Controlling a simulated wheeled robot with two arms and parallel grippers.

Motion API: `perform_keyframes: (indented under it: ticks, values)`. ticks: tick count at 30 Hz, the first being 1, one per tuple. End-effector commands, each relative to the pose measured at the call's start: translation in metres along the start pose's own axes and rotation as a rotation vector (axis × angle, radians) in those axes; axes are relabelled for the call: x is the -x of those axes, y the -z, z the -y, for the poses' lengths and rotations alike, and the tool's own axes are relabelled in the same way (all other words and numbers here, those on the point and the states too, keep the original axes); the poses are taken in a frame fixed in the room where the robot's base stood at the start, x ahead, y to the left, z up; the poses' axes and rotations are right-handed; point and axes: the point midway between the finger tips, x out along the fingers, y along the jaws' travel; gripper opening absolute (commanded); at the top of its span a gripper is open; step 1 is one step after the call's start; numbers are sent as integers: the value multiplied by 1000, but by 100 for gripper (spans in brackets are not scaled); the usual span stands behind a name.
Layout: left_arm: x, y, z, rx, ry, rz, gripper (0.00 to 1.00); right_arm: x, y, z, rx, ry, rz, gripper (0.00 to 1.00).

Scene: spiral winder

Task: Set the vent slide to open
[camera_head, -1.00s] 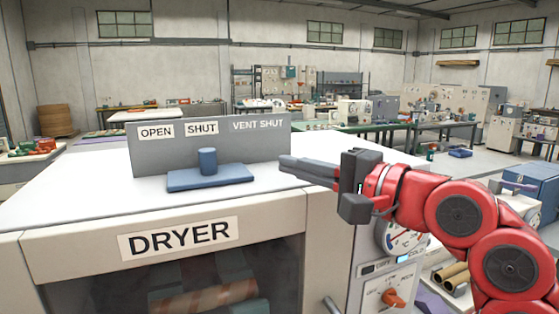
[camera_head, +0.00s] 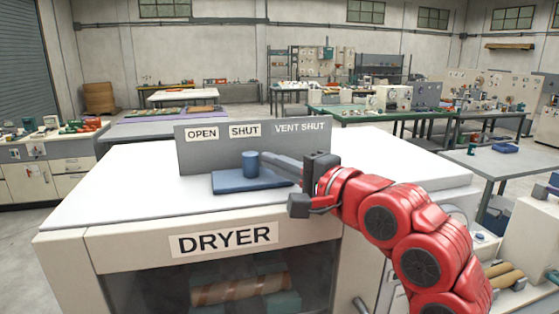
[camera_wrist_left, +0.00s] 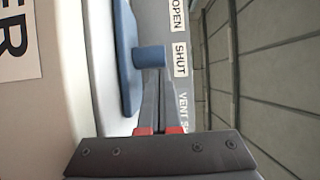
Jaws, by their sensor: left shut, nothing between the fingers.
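The vent slide is a blue flat plate (camera_head: 240,181) with an upright blue round knob (camera_head: 251,163), on top of the white dryer (camera_head: 130,190). The knob stands in front of the SHUT label (camera_head: 244,130), right of the OPEN label (camera_head: 202,134). A sign reads VENT SHUT (camera_head: 300,126). My left gripper (camera_head: 268,160) reaches in from the right, shut and empty, its tips at the knob's right side. In the left wrist view, the fingertips (camera_wrist_left: 152,74) meet or nearly meet the knob (camera_wrist_left: 149,57); contact is unclear. My right gripper is not in view.
A grey upright panel (camera_head: 225,155) carrying the labels stands just behind the slide. The white dryer top is clear to the left (camera_head: 110,195). A green-topped bench (camera_head: 375,115) and other workbenches stand farther back.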

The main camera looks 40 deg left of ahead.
Motion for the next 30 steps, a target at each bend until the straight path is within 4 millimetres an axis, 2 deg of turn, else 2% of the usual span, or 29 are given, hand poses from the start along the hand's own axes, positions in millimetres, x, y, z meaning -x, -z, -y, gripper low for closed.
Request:
perform_keyframes:
  ticks: [5, 13, 18, 30]
  values:
    - [-2, -5, -2, 2, -2, 0, 0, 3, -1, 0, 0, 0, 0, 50]
    - [-29, -57, -3, 9, -4, 0, 0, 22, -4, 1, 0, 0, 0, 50]
    - [-39, -77, -2, 5, -4, 1, 0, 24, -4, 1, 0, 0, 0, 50]
    - [-40, -79, 0, 1, -1, 2, 0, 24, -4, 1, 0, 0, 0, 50]
